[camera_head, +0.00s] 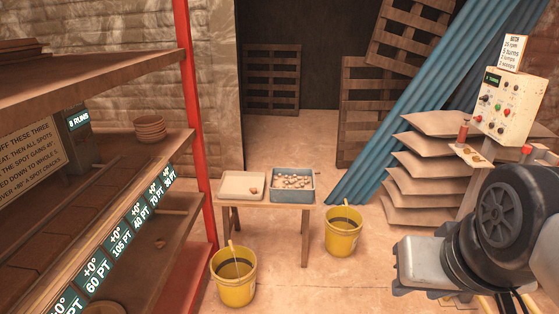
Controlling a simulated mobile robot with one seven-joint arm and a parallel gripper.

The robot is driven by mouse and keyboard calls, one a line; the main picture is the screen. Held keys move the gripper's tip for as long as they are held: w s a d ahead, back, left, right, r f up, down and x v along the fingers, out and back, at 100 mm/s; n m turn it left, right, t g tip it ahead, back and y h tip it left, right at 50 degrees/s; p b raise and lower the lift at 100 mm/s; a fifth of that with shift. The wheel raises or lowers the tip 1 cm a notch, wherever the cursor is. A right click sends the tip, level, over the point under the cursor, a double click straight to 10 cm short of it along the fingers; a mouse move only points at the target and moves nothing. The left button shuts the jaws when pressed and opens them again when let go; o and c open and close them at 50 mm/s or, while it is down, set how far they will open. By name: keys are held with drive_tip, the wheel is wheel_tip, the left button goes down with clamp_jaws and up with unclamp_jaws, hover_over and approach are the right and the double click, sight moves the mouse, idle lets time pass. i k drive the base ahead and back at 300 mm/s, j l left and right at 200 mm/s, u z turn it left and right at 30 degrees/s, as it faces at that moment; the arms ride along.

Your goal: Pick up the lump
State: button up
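A small brown lump (254,190) lies in the right part of a shallow cream tray (232,184) on a low wooden table. Beside it on the right, a blue-grey tray (280,196) holds several pale and brownish lumps. Which of these the task means I cannot tell. A grey and black mechanism at the lower right appears to be part of my arm. It is well to the right of the table and apart from the trays. No gripper fingers can be made out there.
Yellow buckets (234,284) (343,236) stand left-front and right of the table (262,204). Shelving (120,158) with a red post (194,100) fills the left. Stacked sacks (432,180), blue pipes (410,110) and a control panel (509,106) stand right. Floor behind the table is clear.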

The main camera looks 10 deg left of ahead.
sight(159, 243)
drive_tip(key=i, duration=1.6)
drive_tip(key=i+l+u, duration=0.1)
drive_tip(key=i+u, duration=0.2)
drive_tip(key=i, duration=0.25)
drive_tip(key=i+l+u, duration=0.3)
drive_tip(key=i, duration=0.25)
drive_tip(key=u, duration=1.25)
drive_tip(key=i+j, duration=0.05)
